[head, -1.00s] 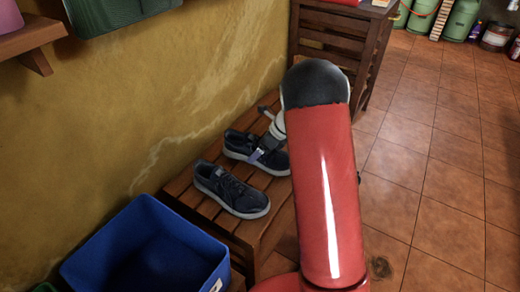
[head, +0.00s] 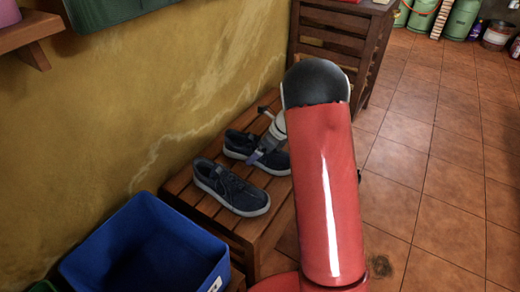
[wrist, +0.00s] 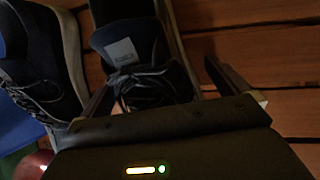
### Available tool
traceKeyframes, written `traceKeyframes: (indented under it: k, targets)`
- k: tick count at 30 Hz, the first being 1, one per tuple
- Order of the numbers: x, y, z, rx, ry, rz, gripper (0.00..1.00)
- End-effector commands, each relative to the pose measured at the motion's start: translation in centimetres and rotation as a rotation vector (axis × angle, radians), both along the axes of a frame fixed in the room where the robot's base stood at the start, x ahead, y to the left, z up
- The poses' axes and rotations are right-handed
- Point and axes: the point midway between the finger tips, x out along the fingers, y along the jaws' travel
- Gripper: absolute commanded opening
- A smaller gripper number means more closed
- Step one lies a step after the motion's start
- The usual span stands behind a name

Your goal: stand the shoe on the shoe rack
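Two dark navy shoes with grey soles stand side by side on the slatted wooden shoe rack (head: 181,188). The near shoe (head: 230,188) is upright; it also shows at the left of the wrist view (wrist: 40,62). The far shoe (head: 238,143) is upright behind it, partly hidden by my gripper (head: 258,155) and arm. In the wrist view my gripper (wrist: 158,88) has its fingers apart, one on each side of the far shoe (wrist: 150,60). The left finger is between the two shoes. A gap shows between the right finger and the shoe.
A blue open box (head: 150,245) stands left of the rack. The yellow wall (head: 130,110) runs close behind it. A slatted wooden cabinet (head: 340,45) stands beyond the rack. The tiled floor (head: 440,190) at the right is clear.

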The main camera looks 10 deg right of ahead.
Motion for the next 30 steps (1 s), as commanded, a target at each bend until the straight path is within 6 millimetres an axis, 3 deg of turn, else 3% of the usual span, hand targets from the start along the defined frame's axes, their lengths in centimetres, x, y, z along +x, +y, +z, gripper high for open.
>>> traceKeyframes:
  k: [7, 15, 21, 26, 30]
  targets:
    - [-0.1, -0.5, 0.7, -0.001, -0.002, 0.000, 1.00]
    - [-1.1, -2.6, 4.6, -0.001, -0.003, -0.001, 1.00]
    - [-1.7, -3.7, 6.4, 0.000, -0.001, -0.002, 1.00]
    - [-1.9, -3.8, 6.8, -0.003, -0.003, 0.006, 1.00]
    - [-3.1, -3.1, 8.9, -0.037, -0.058, 0.099, 1.00]
